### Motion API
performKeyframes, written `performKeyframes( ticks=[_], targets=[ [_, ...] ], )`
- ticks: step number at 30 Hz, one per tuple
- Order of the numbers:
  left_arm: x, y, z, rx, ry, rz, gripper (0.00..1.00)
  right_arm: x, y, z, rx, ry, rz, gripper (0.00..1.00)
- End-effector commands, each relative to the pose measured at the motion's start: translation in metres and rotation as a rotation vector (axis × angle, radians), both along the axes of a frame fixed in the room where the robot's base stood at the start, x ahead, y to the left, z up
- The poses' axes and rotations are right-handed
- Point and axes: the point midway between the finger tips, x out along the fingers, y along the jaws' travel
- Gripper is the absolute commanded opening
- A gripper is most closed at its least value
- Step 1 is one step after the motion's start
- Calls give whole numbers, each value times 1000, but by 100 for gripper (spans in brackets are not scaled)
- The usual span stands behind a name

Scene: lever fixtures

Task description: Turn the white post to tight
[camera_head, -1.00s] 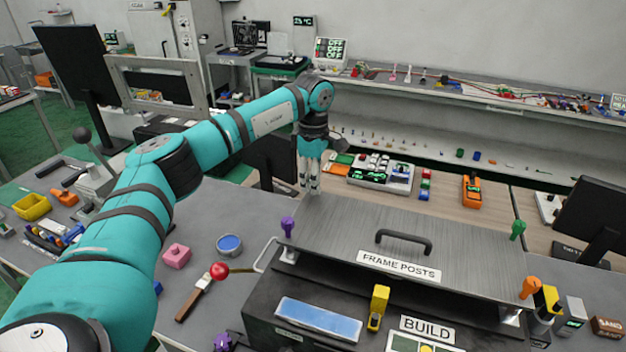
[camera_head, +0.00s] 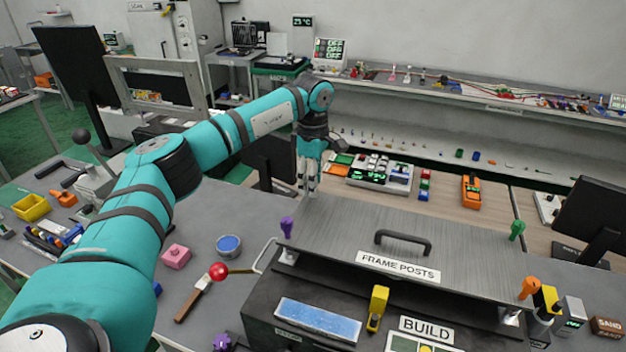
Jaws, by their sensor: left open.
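The metal plate (camera_head: 455,240) marked FRAME POSTS has a purple post (camera_head: 287,227) at its near left corner. A green post (camera_head: 517,230) stands at its far right corner and an orange post (camera_head: 529,288) at its near right corner. My left gripper (camera_head: 307,189) points down at the plate's far left corner and is open. I cannot make out a white post; the pale fingers cover that corner, so any post there is hidden or blends with them. Whether the fingers touch anything is unclear. My right gripper is not in view.
A dark handle (camera_head: 403,240) rises from the plate's middle. A red-knobbed lever (camera_head: 219,271), a blue round tin (camera_head: 229,246) and a pink block (camera_head: 176,257) are at the left. A yellow lever (camera_head: 377,306) stands in front. A monitor (camera_head: 592,220) is at the right.

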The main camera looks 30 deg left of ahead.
Motion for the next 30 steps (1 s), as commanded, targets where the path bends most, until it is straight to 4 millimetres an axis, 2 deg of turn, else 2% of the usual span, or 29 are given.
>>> performKeyframes(
  ticks=[4,7,21,25,30],
  targets=[
    [0,0,1,1,1,0,45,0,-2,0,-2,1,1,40],
    [0,0,10,-1,-1,1,45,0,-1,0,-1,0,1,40],
    [1,-1,102,-1,-2,0,45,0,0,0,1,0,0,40],
    [1,-1,115,0,-1,0,45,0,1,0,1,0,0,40],
    [0,0,120,0,1,0,45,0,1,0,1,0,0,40]
  ],
)
